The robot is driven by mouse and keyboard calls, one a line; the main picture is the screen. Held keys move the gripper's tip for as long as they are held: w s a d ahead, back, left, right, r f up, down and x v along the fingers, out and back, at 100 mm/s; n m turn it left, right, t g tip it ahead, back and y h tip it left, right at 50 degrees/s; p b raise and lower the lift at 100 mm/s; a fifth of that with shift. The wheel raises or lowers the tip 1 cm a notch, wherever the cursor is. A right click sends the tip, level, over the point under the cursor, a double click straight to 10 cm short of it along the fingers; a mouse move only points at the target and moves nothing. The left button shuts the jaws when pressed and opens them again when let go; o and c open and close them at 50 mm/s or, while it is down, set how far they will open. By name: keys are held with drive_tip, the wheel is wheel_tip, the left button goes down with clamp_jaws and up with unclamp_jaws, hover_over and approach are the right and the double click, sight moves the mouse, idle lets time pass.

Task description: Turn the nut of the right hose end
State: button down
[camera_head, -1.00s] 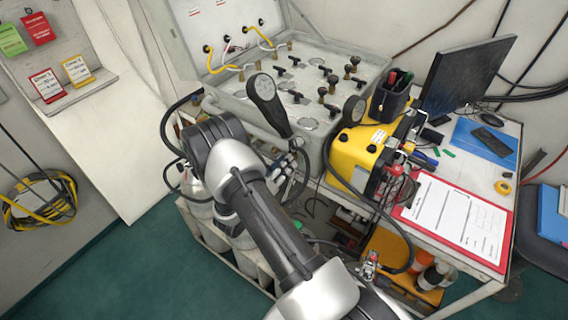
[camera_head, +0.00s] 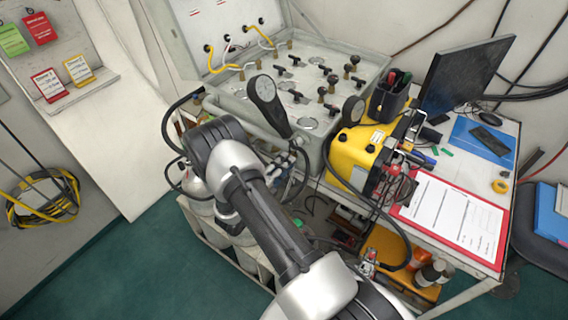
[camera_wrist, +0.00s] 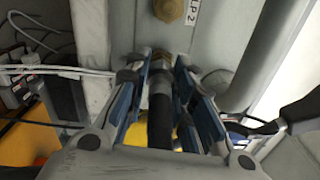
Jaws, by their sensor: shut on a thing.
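In the wrist view my gripper (camera_wrist: 159,68) has its blue-padded fingers closed on both sides of the right hose end. The nut (camera_wrist: 159,56) at the top of the hose sits between the fingertips and is mostly hidden by them. The black hose (camera_wrist: 160,118) runs from it towards the camera, between the fingers. The hose end is up against the pale grey panel wall. In the head view the gripper is beside the front of the air panel (camera_head: 232,108), largely hidden behind my arm, and the nut cannot be made out.
A brass fitting (camera_wrist: 171,9) beside an "LP 2" label (camera_wrist: 193,11) is just above the nut. A thick grey pipe (camera_wrist: 243,70) runs at the right. The yellow case (camera_head: 352,152) and red clipboard (camera_head: 453,220) lie to the right. Gas cylinders stand under the panel.

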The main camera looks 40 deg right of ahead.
drive_tip(key=shift+n, duration=0.5)
drive_tip(key=c, duration=1.4)
unclamp_jaws()
drive_tip(key=shift+o, duration=0.2)
drive_tip(key=v, duration=1.2)
